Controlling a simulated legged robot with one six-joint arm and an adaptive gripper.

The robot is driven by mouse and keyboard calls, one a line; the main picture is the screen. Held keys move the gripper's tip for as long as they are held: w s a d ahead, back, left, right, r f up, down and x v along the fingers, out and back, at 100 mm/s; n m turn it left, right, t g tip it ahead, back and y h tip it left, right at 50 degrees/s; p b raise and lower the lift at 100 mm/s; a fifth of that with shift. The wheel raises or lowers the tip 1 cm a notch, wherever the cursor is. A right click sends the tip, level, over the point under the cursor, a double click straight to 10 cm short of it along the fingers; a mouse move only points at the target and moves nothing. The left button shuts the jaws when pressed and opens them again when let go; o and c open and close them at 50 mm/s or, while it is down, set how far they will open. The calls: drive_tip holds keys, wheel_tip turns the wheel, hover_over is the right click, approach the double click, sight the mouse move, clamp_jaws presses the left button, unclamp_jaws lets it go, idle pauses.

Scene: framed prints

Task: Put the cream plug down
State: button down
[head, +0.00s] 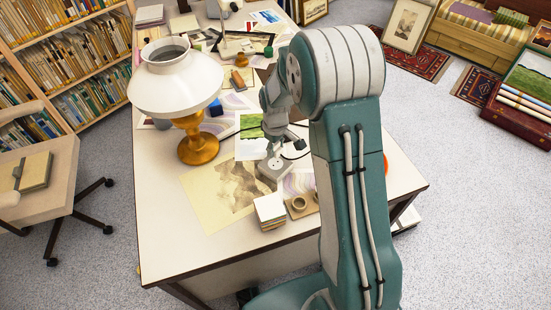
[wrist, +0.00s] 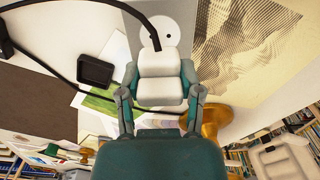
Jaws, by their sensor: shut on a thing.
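My gripper (head: 275,152) is over the desk, close to the grey socket box (head: 263,176) with its round white face. In the wrist view, my gripper (wrist: 160,58) is shut, its pale fingers together in front of the socket box (wrist: 187,38). A black cable (wrist: 140,22) runs to the fingertips. The cream plug held there is largely hidden by the fingers, so I cannot tell whether it touches the socket. One hole of the round face shows beside the fingers.
A white lamp (head: 176,88) with an orange-brown base stands left of my gripper. A sepia print (head: 222,192) lies left of the socket box. A block of cards (head: 270,211) and a small tan holder (head: 301,206) sit nearer the front edge. A dark square item (wrist: 96,70) lies beside the cable.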

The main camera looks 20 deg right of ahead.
drive_tip(key=shift+r, duration=0.35)
drive_tip(key=d+r, duration=0.4)
drive_tip(key=r, duration=0.1)
drive_tip(key=w+f, duration=0.3)
drive_tip(key=w, duration=0.1)
drive_tip(key=w+d+f, duration=0.1)
drive_tip(key=w+f, duration=0.2)
drive_tip(key=w, duration=0.1)
drive_tip(key=w+d+f, duration=0.1)
drive_tip(key=w+f, duration=0.2)
drive_tip(key=w, duration=0.2)
drive_tip(key=shift+f, duration=1.9)
drive_tip(key=shift+f, duration=0.45)
drive_tip(key=shift+c, duration=1.3)
unclamp_jaws()
drive_tip(key=shift+f, duration=0.2)
